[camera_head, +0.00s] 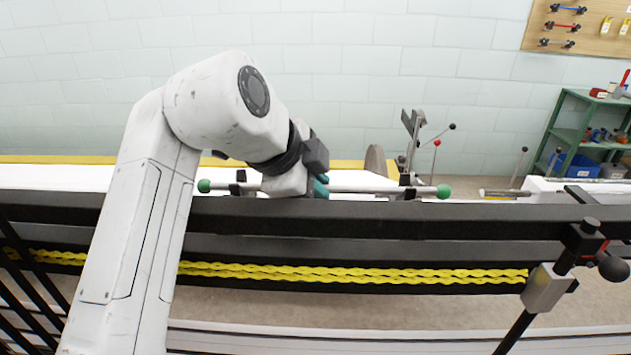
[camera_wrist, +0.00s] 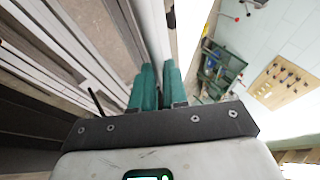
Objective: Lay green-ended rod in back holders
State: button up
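The green-ended rod (camera_head: 375,189) lies nearly level along the back of the machine in the head view. Its left green ball (camera_head: 203,186) and right green ball (camera_head: 444,191) both show. The rod passes at a dark left holder (camera_head: 240,176) and a dark right holder (camera_head: 407,180); I cannot tell whether it rests in them. My gripper (camera_head: 321,186) is at the rod's middle, hiding part of it. In the wrist view my gripper's teal fingers (camera_wrist: 158,86) are close together with a narrow gap; whether they press on the rod is unclear.
A long dark beam (camera_head: 350,216) runs in front of the rod, with yellow twisted strands (camera_head: 350,274) below. Levers with ball knobs (camera_head: 436,143) rise behind the right holder. A grey clamp with a black knob (camera_head: 547,286) stands front right. A green shelf (camera_head: 575,135) is far right.

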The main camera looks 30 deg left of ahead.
jog(key=o, duration=0.5)
jog(key=v, duration=1)
jog(key=shift+s+r+p, duration=0.3)
jog(key=shift+p, duration=0.1)
jog(key=shift+r, duration=0.1)
